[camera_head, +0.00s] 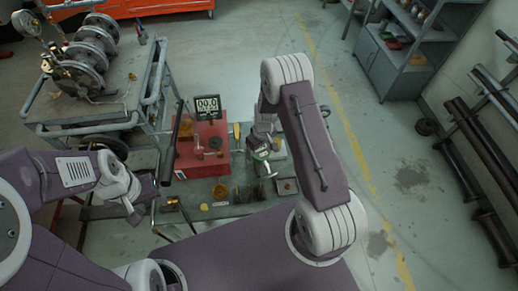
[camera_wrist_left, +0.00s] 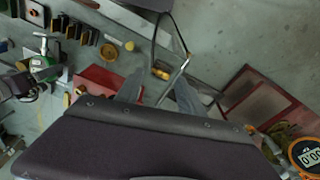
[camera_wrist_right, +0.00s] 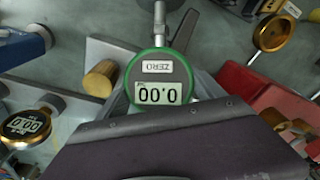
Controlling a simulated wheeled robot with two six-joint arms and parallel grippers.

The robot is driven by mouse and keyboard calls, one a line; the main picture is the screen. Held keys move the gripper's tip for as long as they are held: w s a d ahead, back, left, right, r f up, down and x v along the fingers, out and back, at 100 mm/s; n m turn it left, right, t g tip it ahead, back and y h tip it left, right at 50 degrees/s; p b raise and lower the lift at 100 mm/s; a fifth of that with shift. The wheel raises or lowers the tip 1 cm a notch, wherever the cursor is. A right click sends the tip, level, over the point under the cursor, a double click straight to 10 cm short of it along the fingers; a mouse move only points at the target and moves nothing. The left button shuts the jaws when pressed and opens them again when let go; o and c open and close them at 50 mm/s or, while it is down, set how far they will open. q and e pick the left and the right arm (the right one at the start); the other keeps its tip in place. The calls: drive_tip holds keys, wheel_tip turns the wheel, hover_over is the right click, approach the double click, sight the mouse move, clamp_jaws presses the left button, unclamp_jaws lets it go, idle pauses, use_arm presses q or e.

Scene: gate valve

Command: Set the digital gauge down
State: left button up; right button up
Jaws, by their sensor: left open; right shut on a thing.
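The digital gauge (camera_wrist_right: 158,84) has a green rim and a screen reading 0.00. My right gripper (camera_wrist_right: 162,100) is shut on it, with a finger on each side of its body. In the head view the gauge (camera_head: 262,157) hangs over the right part of the grey bench (camera_head: 235,211). The gauge's metal stem points away from my right wrist; whether it touches the bench I cannot tell. The gauge also shows at the left of the left wrist view (camera_wrist_left: 42,63). My left gripper (camera_wrist_left: 157,95) is open and empty at the bench's left front.
A red box (camera_head: 200,165) stands on the bench left of the gauge, with a display (camera_head: 207,108) behind. An orange-rimmed gauge (camera_wrist_right: 25,126) and a brass knob (camera_wrist_right: 100,78) are near the right gripper. A cart (camera_head: 80,118) with a valve assembly stands at the left.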

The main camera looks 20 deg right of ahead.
drive_tip(key=shift+f+b, duration=0.2)
drive_tip(key=shift+b, duration=0.1)
drive_tip(key=o, duration=1.7)
drive_tip(key=shift+o, duration=0.2)
drive_tip(key=shift+r, duration=0.15)
